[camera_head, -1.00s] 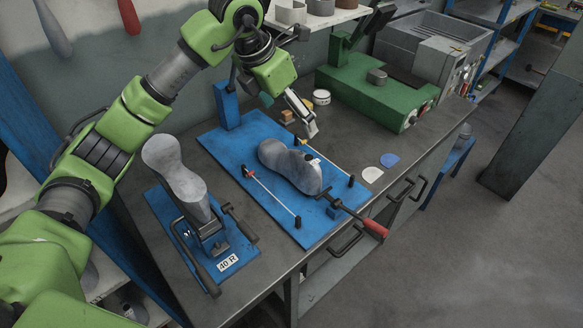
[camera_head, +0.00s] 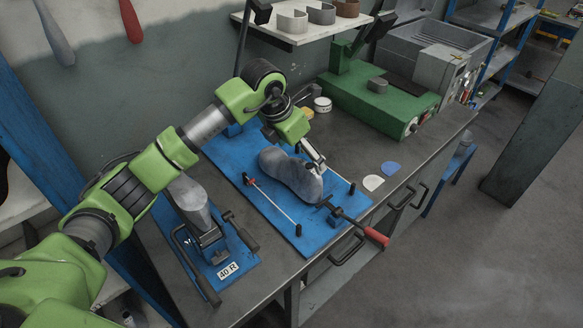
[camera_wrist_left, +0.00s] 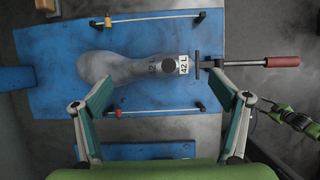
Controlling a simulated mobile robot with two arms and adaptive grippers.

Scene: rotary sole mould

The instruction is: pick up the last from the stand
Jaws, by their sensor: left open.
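A second grey last (camera_head: 188,200) stands on a small blue stand marked "40 R" (camera_head: 240,262), partly behind my arm. My left gripper (camera_head: 314,158) is open and empty above the lying last. In the left wrist view its two fingers (camera_wrist_left: 163,84) are spread wide, below the last in the picture. A small green arm part, probably of my right arm, shows at the right edge there; its jaws are unclear.
Thin rods on posts flank the lying last. A clamp with a red handle (camera_head: 376,237) sticks out past the table edge. A shelf (camera_head: 305,32) hangs behind.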

